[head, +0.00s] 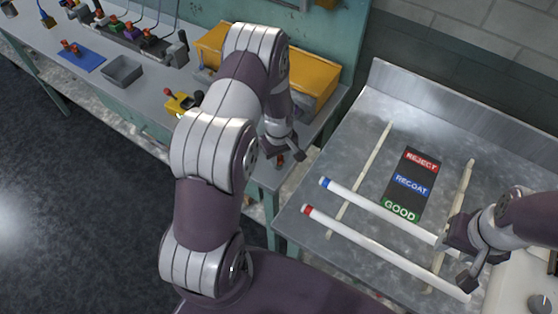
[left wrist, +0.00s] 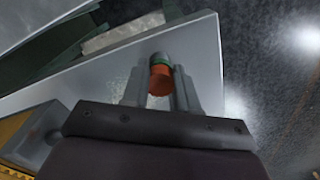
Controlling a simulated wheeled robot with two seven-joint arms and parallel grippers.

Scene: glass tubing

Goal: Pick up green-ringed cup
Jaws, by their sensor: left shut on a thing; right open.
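The green-ringed cup (left wrist: 160,80) shows in the left wrist view as a small orange-red piece with a green band, between the two fingers of my left gripper (left wrist: 158,92). In the head view my left gripper (head: 281,152) is at the near right corner of the workbench, shut on the cup (head: 280,161), which is mostly hidden. I cannot tell whether the cup touches the bench top. My right gripper (head: 462,262) is open at the right ends of two white tubes on the metal table.
A blue-tipped tube (head: 375,206) and a red-tipped tube (head: 370,243) lie across pale strips. A REJECT/RECOAT/GOOD board (head: 409,184) lies behind them. On the bench are a yellow bin (head: 315,85), a grey tray (head: 122,70), a blue mat (head: 82,57) and a yellow block (head: 179,104).

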